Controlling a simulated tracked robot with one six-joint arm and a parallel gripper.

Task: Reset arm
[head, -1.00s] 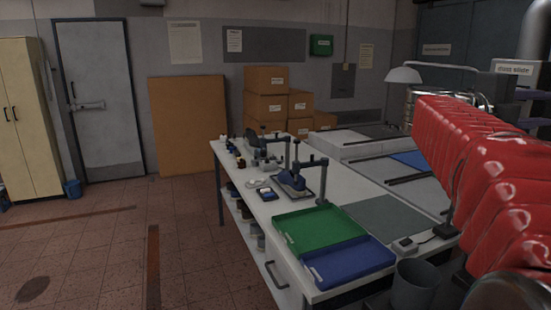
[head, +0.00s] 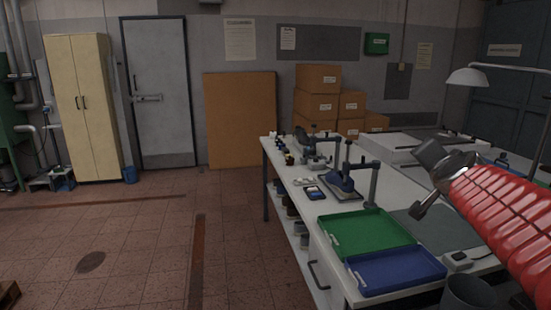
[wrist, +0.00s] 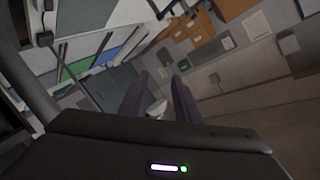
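My gripper (wrist: 160,76) shows in the wrist view as two dark fingers standing apart, with a gap between their tips and nothing held. A pale shape behind the gap looks like the distant lamp shade. In the head view my red-sleeved arm reaches in from the right edge, its grey end raised above the right part of the workbench (head: 300,176). The fingers are hard to make out there. No contact with the bench or its objects shows.
A green tray (head: 366,236) and a blue tray (head: 397,270) lie on the near bench end. Behind them stand a blue-grey post clamp (head: 343,182) and small bottles. A desk lamp (head: 468,77) is at the right. Open tiled floor (head: 150,245) lies left of the bench.

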